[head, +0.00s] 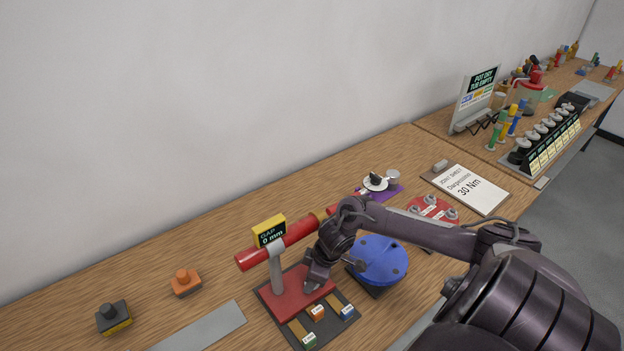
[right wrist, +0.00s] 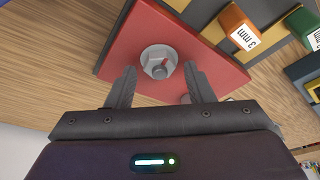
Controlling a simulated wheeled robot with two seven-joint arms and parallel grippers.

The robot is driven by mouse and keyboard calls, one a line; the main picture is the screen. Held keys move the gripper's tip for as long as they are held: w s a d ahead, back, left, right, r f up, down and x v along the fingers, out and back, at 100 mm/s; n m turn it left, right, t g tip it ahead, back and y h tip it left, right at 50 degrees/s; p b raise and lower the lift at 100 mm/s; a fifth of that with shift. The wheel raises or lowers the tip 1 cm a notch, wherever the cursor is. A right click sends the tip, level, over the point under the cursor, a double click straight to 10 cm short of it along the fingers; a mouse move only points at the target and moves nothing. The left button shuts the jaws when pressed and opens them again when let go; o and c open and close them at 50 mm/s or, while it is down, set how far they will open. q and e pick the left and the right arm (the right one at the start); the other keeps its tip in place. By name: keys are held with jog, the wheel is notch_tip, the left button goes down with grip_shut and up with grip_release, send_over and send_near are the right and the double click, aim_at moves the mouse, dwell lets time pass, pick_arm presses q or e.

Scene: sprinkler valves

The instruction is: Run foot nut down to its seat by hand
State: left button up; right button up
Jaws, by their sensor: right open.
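The foot nut (right wrist: 157,62) is a grey hex nut on a stud with a washer or collar under it, on the red base plate (right wrist: 190,55). In the right wrist view my right gripper (right wrist: 165,82) is open, with its fingers pointing towards the nut, one to each side, and nothing held. I cannot tell whether they touch it. In the head view my right gripper (head: 316,280) is low over the red plate (head: 290,303) and hides the nut. A grey post (head: 277,275) rises from the plate to a red pipe (head: 262,255). My left gripper is out of view.
A yellow-framed sign reading "GAP 0 mm" (head: 269,231) sits on the pipe. Green, orange (head: 316,312) and blue labelled blocks lie in front of the plate. A blue round disc (head: 382,260) stands close right. An orange block (head: 185,284) and dark block (head: 113,318) are left.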

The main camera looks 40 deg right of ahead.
jog(key=c, duration=1)
jog(key=shift+r+p, duration=0.15)
jog(key=shift+p, duration=0.3)
jog(key=shift+m+h+p, duration=0.3)
jog(key=shift+m+p, duration=0.7)
jog(key=shift+m, duration=0.6)
jog(key=shift+m+t+h, duration=0.3)
jog(key=shift+m+h, duration=0.1)
jog(key=shift+m, duration=0.4)
jog(key=o, duration=1.1)
